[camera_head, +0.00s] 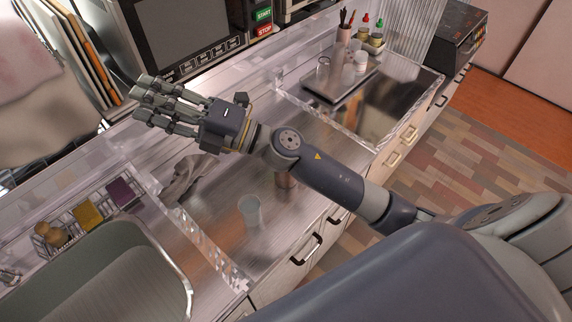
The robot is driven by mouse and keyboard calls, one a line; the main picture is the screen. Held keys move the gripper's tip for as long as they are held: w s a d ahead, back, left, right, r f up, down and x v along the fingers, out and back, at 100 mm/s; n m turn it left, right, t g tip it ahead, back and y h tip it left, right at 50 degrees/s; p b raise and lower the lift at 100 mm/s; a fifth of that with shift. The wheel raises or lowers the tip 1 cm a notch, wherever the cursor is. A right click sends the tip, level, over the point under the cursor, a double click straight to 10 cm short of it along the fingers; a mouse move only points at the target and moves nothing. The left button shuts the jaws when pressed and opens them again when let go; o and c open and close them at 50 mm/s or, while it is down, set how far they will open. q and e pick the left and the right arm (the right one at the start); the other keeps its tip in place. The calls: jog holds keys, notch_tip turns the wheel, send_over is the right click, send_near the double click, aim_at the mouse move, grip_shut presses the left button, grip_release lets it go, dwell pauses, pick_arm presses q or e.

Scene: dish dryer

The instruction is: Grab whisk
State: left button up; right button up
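I cannot make out a whisk for certain in the head view. A holder with several thin upright utensils (344,34) stands at the back right, too small to tell whether a whisk is among them. My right gripper (140,98) reaches in from the right, over the back of the counter in front of the microwave. Its fingers are stretched out to the left, spread and empty. My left gripper is not in view.
A microwave (190,35) stands behind the gripper, with cutting boards (75,40) left of it. A sink (185,290) and wire rack with sponges (88,215) are lower left.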

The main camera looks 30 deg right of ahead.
notch_tip(320, 180, down, 12)
jog(key=s+a+n+g+h, duration=0.1)
jog(key=s+n+g+h, duration=0.3)
jog(key=n+g, duration=0.9)
jog(key=w+d+f+h, duration=0.1)
jog(key=d+h, duration=0.3)
jog(key=d, duration=0.4)
jog(key=w+d+f+h, duration=0.2)
jog(key=d+h, duration=0.3)
jog(key=d, duration=0.4)
jog(key=w+d+f+h, duration=0.2)
jog(key=d+h, duration=0.2)
jog(key=d, duration=0.5)
jog(key=shift+w+d+f+n, duration=0.1)
jog(key=shift+w+d+n, duration=0.1)
jog(key=shift+n, duration=0.2)
jog(key=shift+d+f+h, duration=0.15)
jog(key=shift+d+h, duration=0.15)
jog(key=shift+h, duration=0.1)
notch_tip(320, 180, down, 5)
jog(key=shift+f+p, duration=0.1)
jog(key=shift+p, duration=0.9)
jog(key=shift+s+f, duration=0.1)
jog(key=shift+f, duration=0.1)
jog(key=f+p, duration=0.3)
jog(key=f, duration=0.1)
jog(key=shift+a, duration=0.25)
jog(key=shift+f, duration=0.35)
grip_shut()
